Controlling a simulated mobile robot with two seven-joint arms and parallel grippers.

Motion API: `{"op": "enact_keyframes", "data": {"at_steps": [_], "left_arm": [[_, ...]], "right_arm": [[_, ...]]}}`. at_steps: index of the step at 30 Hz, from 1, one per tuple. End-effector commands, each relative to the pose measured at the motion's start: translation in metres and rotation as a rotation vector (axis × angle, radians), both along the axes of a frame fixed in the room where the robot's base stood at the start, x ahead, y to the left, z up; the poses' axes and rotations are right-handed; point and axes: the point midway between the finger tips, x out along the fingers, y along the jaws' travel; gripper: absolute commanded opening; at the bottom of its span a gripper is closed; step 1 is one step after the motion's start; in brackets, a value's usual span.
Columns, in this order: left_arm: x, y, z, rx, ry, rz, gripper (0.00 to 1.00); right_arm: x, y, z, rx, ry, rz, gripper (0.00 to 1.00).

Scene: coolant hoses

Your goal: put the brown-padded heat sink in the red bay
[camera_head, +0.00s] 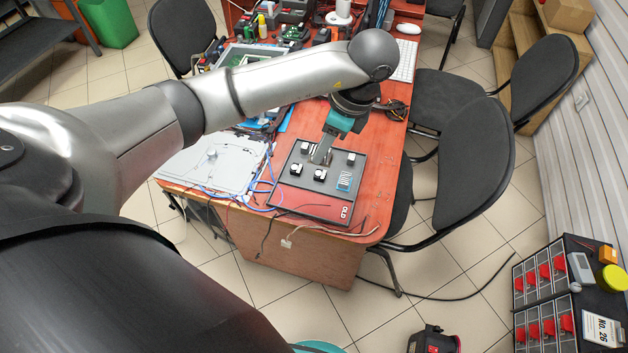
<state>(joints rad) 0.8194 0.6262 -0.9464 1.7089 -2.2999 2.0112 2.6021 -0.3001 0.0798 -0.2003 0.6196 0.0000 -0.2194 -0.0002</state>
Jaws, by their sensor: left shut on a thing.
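My left gripper (322,155) reaches down over a dark board (312,201) marked "OLD" on the red-brown table. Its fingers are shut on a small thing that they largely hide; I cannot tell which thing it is. Several small black-and-white blocks, one of them (295,168) on the left, stand on the board around the gripper. My right gripper is not in view.
A grey panel (212,165) and blue cables (262,187) lie left of the board. Tools and a keyboard (403,62) are at the table's back. Black chairs (463,180) stand at the right. A cabinet with red-fronted drawers (545,272) is at lower right.

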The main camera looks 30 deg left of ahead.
Motion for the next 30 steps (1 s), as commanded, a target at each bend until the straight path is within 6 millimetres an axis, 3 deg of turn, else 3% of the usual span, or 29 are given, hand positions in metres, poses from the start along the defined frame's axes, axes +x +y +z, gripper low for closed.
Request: {"op": "enact_keyframes", "data": {"at_steps": [1, 6, 15, 23, 30], "left_arm": [[-0.002, -0.001, -0.019, -0.003, 0.007, 0.0, 0.0], [-0.002, -0.001, -0.06, -0.002, 0.008, -0.002, 0.0], [-0.001, 0.0, -0.127, 0.001, 0.004, -0.002, 0.0], [0.0, -0.001, -0.147, -0.002, 0.002, -0.004, 0.0], [-0.001, 0.0, -0.182, 0.0, 0.004, -0.004, 0.0]], "right_arm": [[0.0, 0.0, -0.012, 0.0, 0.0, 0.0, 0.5], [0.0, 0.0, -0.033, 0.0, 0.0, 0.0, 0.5], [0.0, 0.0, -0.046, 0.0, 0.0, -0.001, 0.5], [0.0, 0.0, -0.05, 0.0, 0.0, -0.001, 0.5], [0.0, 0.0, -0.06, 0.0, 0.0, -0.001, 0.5]]}}
